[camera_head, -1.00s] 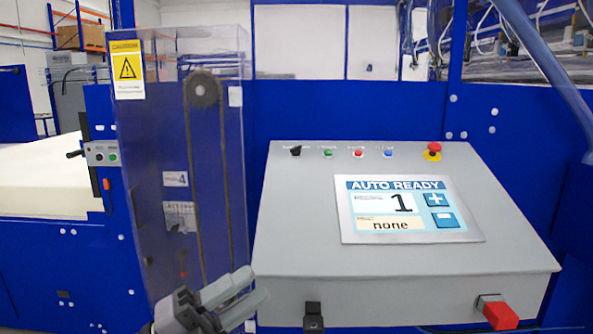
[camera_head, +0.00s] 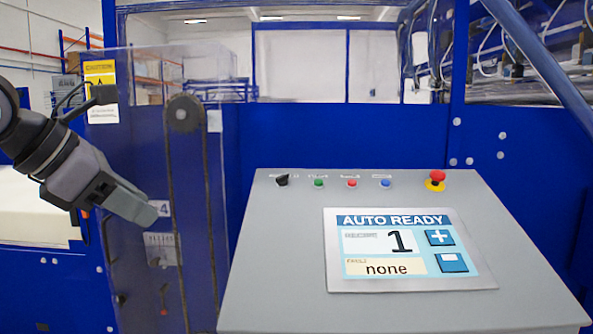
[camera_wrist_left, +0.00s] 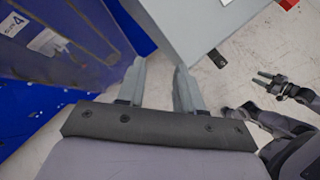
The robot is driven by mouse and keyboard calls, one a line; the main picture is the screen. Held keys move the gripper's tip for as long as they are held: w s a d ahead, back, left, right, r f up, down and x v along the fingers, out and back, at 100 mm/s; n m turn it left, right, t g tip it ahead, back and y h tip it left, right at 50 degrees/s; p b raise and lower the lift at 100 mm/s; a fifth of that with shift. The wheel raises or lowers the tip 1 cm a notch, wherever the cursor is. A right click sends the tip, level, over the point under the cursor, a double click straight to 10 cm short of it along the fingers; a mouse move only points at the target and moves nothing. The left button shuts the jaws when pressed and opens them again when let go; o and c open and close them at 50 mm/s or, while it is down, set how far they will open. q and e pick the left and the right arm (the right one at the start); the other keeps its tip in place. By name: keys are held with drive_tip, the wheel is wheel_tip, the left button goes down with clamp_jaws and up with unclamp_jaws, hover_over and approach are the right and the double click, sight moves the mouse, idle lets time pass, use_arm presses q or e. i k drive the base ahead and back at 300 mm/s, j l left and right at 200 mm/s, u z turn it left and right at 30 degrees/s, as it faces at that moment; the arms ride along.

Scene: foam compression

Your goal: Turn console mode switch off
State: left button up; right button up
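The console (camera_head: 270,250) is a grey sloped box. Its mode switch, a small black knob (camera_head: 282,180), sits at the left end of the top row of controls; its label is too blurred to read. The screen (camera_head: 410,250) reads AUTO READY, 1 and none. My left gripper (camera_head: 145,208) is left of the console, in front of the clear guard, apart from the switch and empty. The left wrist view shows its two fingers (camera_wrist_left: 158,85) parted. My right gripper (camera_wrist_left: 266,79) shows small at the right of that view, its fingers seemingly parted; the head view does not show it.
Green (camera_head: 319,183), red (camera_head: 351,183) and blue (camera_head: 385,183) buttons and a red emergency stop (camera_head: 437,179) share the switch's row. A clear guard (camera_head: 140,140) over a belt stands left of the console. Space above the console is clear.

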sight(283, 180)
drive_tip(key=i+l, duration=0.35)
drive_tip(key=i, duration=0.2)
drive_tip(key=i+l, duration=0.4)
drive_tip(key=i, duration=0.15)
